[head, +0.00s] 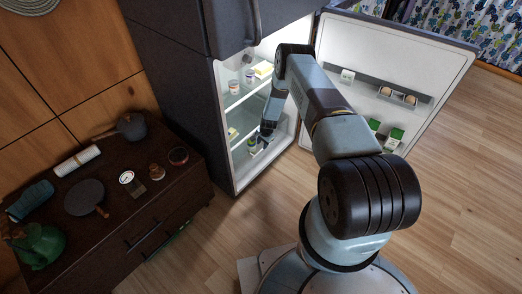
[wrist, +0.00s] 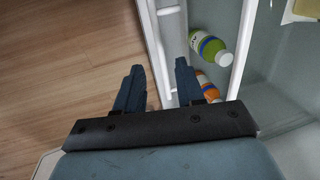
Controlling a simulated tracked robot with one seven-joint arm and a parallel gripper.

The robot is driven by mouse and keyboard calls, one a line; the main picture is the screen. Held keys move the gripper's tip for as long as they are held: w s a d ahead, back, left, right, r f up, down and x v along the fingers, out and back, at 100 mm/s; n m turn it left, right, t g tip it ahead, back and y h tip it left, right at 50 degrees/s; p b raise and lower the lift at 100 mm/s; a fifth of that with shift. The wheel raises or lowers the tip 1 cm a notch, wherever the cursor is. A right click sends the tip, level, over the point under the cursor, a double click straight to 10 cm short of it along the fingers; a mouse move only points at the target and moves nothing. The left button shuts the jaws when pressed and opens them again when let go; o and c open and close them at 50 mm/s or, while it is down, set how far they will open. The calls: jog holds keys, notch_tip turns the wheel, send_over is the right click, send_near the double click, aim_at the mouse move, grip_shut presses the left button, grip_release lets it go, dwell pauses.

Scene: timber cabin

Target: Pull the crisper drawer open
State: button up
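The fridge (head: 222,120) stands open, and my arm reaches into its lower part. My gripper (head: 265,136) is low inside, near the front opening. In the wrist view, my gripper (wrist: 160,72) is open, with its two dark fingers apart and pale upright edges showing between and beyond them. A pale white-framed bin (wrist: 246,45), which appears to be the crisper drawer, lies right of the fingers. A green bottle (wrist: 208,46) and an orange bottle (wrist: 207,86) show there.
Glass shelves with food (head: 250,85) are above my gripper. A dark low cabinet (head: 128,222) with kitchenware stands left. The wooden floor (head: 456,150) is clear.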

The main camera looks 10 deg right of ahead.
jog(key=shift+w+a+f, duration=0.15)
jog(key=shift+f, duration=1)
jog(key=shift+w+a+f, duration=0.1)
jog(key=shift+w+f, duration=0.1)
jog(key=shift+f, duration=0.9)
jog(key=shift+w+a+f, duration=0.15)
jog(key=shift+f, duration=1)
jog(key=shift+c, duration=0.2)
grip_shut()
